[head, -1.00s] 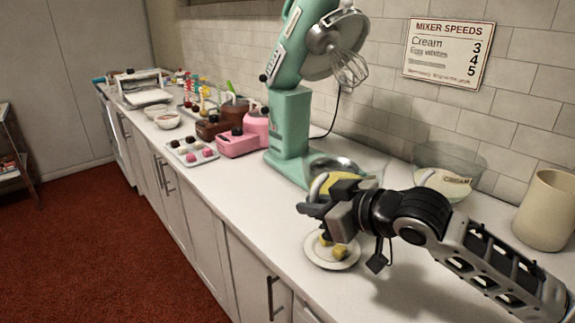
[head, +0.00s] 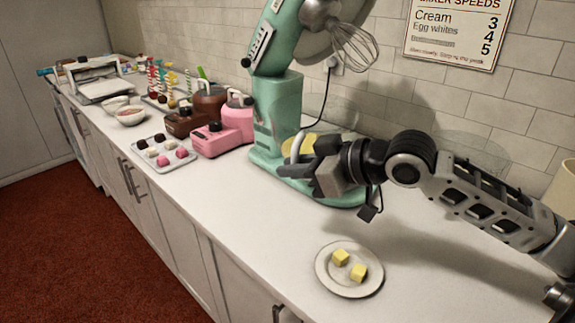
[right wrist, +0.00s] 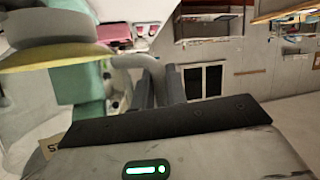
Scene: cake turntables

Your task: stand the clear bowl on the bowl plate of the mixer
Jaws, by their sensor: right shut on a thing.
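The clear bowl shows in the head view as a pale curved handle (head: 295,148) and a patch of yellow contents (head: 312,142), mostly hidden behind my right gripper (head: 293,172). In the right wrist view the handle (right wrist: 138,62) runs between the fingers (right wrist: 160,85), and a yellow band (right wrist: 45,57) shows in the bowl. My right gripper is shut on the handle. The bowl is over the green base (head: 345,196) of the mixer (head: 278,105). The bowl plate is hidden, so I cannot tell whether the bowl touches it. My left gripper is not in view.
The whisk (head: 354,45) hangs from the raised mixer head. A plate (head: 330,278) with yellow cubes stands on the counter in front. A pink machine (head: 222,137) and a tray of sweets (head: 163,166) are to the left. A faint glass bowl (head: 475,148) is behind my arm.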

